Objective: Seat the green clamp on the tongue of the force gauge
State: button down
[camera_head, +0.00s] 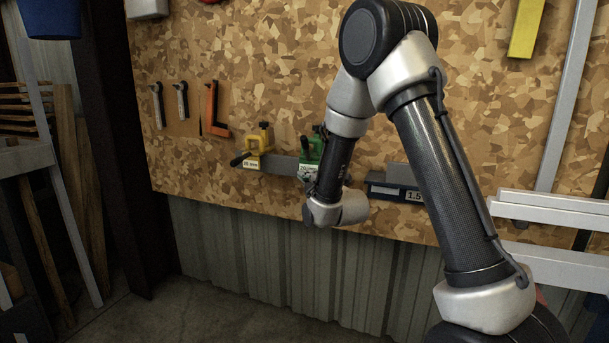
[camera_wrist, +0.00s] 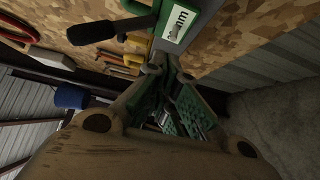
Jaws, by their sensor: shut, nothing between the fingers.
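The green clamp (camera_head: 310,158) sits on a grey bar against the chipboard wall, partly hidden by my arm. In the wrist view the green clamp (camera_wrist: 140,24) is at the top, with a black handle and a white label. The force gauge (camera_head: 397,193) is a dark box with a reading near 1.5, to the right of the clamp and partly behind my arm. I cannot make out its tongue clearly. My gripper (camera_wrist: 164,64) is shut and empty in the wrist view, its tips just below the green clamp in the picture. Whether they touch is unclear.
A yellow clamp (camera_head: 259,145) sits on the grey bar (camera_head: 280,164) left of the green one. Pale rails (camera_head: 550,210) stand out at the right. The floor (camera_head: 210,312) below is clear.

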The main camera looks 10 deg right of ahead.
jog(key=s+d, duration=0.1)
jog(key=s, duration=0.5)
jog(key=shift+s, duration=0.15)
